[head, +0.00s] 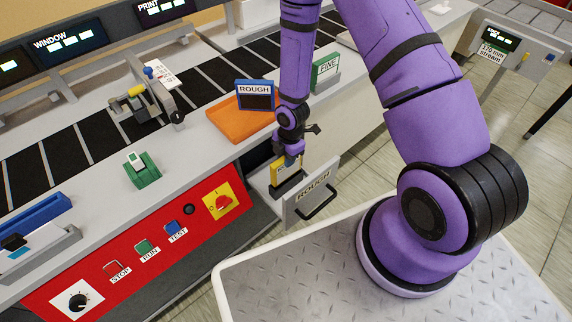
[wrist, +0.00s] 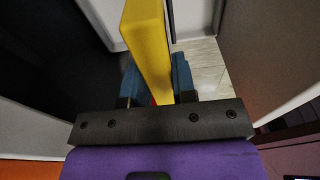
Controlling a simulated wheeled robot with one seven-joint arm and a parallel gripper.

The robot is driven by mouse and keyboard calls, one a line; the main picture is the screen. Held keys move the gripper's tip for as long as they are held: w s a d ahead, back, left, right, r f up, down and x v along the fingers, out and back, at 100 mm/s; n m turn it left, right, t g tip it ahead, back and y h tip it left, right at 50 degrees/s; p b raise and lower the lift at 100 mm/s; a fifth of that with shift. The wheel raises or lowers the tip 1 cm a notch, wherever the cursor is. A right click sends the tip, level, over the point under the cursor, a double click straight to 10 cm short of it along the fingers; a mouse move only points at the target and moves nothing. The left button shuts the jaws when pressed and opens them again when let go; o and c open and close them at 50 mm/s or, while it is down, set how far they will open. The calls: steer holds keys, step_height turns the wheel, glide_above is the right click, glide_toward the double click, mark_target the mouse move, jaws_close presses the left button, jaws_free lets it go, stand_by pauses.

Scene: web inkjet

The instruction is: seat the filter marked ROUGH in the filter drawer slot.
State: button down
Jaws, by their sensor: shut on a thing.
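A blue-framed filter marked ROUGH (head: 255,90) stands upright at the orange tray (head: 226,121) on the counter. The open filter drawer (head: 328,192) juts from the counter's side; its front plate also reads ROUGH. My gripper (head: 291,160) is at the drawer, behind its front plate, shut on a yellow filter (head: 280,174). The yellow filter is upright over the dark slot (head: 288,188); how deep it sits I cannot tell. Its label is mostly covered. In the wrist view the yellow filter (wrist: 146,45) stands between the blue fingers of my gripper (wrist: 157,85).
A green filter marked FINE (head: 326,71) stands further back on the counter. The red control panel (head: 140,245) with buttons lies left of the drawer. The drawer's front plate and handle (head: 320,204) stand close to my gripper. Floor shows beyond the drawer.

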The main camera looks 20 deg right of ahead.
steer(key=shift+f, duration=1.8)
steer(key=shift+f, duration=0.6)
steer(key=c, duration=0.9)
jaws_free()
steer(key=r, duration=0.4)
steer(key=d+r, duration=0.1)
steer(key=r, duration=0.8)
steer(key=shift+w+d+r, duration=0.15)
steer(key=shift+w+d, duration=0.1)
